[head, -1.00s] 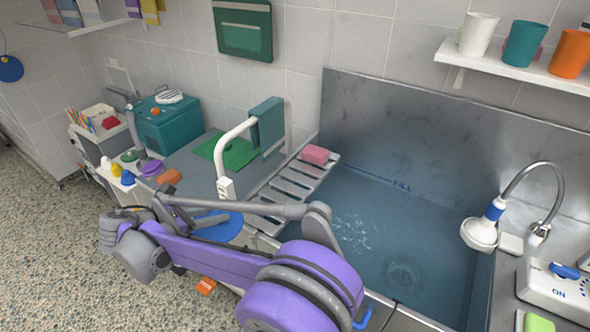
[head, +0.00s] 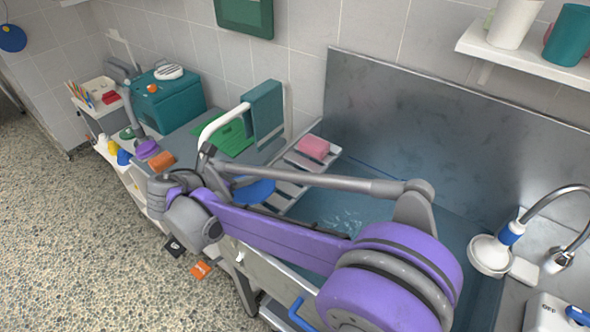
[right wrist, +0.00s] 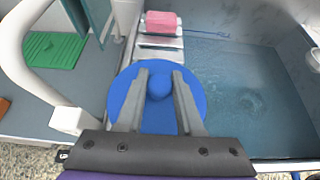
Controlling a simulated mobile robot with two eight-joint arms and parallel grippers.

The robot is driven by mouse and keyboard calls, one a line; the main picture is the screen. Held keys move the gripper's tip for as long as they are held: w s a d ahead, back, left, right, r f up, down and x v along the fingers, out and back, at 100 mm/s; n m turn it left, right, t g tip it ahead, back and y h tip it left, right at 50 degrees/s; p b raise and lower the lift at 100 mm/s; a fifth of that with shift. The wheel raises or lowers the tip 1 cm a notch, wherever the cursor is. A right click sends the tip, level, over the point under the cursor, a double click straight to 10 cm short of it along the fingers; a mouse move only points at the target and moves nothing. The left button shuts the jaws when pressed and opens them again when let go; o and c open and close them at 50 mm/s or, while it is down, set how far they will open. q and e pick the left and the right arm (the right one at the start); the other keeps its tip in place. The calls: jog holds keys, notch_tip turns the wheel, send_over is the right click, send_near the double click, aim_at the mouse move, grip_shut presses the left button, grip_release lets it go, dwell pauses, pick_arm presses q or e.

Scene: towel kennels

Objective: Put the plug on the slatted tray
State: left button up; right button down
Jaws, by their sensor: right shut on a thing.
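The plug (head: 256,191) is a blue disc with a round knob; in the right wrist view the disc (right wrist: 117,97) fills the middle. My right gripper (right wrist: 160,76) is shut on its knob. The slatted tray (head: 288,175) is a pale rack at the sink's left side with a pink sponge on its far end. In the right wrist view the tray (right wrist: 158,56) lies just beyond the plug, whose far edge overlaps it in the picture. Contact between them cannot be told. In the head view my right arm hides part of the plug. My left gripper is not in view.
The pink sponge (head: 313,146) occupies the tray's far end. The water-filled sink (head: 340,212) is to the right. A green mat (head: 228,137) lies behind the rail.

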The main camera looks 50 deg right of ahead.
jog(key=shift+d, duration=0.2)
jog(key=shift+d+f, duration=0.15)
jog(key=shift+f, duration=0.05)
notch_tip(320, 180, down, 10)
jog(key=shift+r+b, duration=0.25)
jog(key=shift+b, duration=0.25)
jog(key=c, duration=0.5)
grip_release()
jog(key=shift+f, duration=0.15)
jog(key=shift+c, duration=0.2)
jog(key=shift+r, duration=0.2)
jog(key=w+v, duration=0.1)
jog(key=v, duration=1.1)
jog(key=shift+s, duration=0.5)
